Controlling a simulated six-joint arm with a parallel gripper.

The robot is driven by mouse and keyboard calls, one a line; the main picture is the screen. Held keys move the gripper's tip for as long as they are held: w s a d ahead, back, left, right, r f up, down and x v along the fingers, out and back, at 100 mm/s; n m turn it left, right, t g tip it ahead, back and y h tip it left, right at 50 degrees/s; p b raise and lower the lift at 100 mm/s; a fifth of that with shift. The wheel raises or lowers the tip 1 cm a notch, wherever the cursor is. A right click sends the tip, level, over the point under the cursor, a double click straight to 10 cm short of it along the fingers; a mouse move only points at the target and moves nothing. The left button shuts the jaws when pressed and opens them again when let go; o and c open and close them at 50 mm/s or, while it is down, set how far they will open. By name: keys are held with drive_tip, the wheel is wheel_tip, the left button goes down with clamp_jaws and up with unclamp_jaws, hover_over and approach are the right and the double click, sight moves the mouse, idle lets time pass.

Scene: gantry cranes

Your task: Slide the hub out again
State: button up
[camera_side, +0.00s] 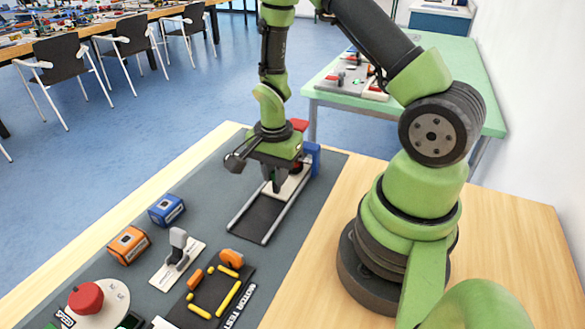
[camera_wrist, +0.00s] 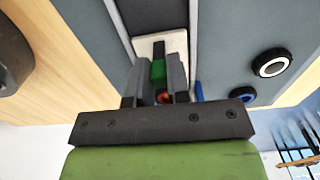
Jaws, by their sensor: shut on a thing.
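My gripper (camera_side: 275,185) points down over a dark track (camera_side: 259,215) edged by two pale rails, near the track's far end. In the wrist view its jaws (camera_wrist: 159,72) are shut on a small piece with a green part (camera_wrist: 158,71), which I take to be the hub. A white block (camera_wrist: 149,42) with a dark strip lies between the rails there, and it also shows beside the jaws in the side view (camera_side: 293,186). A small red part (camera_wrist: 164,97) sits between the fingers. The fingers and wrist hide most of the hub in the side view.
A blue block (camera_side: 313,157) stands at the track's far end, with a red piece (camera_side: 299,125) behind it. A blue box (camera_side: 167,209), orange box (camera_side: 129,245), grey lever (camera_side: 178,247) and red button (camera_side: 86,298) are on the mat.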

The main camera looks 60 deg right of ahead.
drive_tip(key=shift+w+a, duration=0.1)
drive_tip(key=shift+a, duration=4.85)
drive_tip(key=o, duration=0.8)
wheel_tip(320, 180, up, 7)
drive_tip(key=s+r+n+t, duration=0.2)
drive_tip(key=s+r+n, duration=0.1)
drive_tip(key=r, duration=0.3)
drive_tip(key=s+r+n+t+y, duration=0.1)
drive_tip(key=s+r+n+t, duration=0.1)
drive_tip(key=s+r+n, duration=0.2)
drive_tip(key=s+r+n+t+y, duration=0.1)
drive_tip(key=s+r+n+t, duration=0.2)
drive_tip(key=r+n, duration=0.3)
wheel_tip(320, 180, up, 4)
drive_tip(key=shift+s+n, duration=0.4)
drive_tip(key=shift+s, duration=0.05)
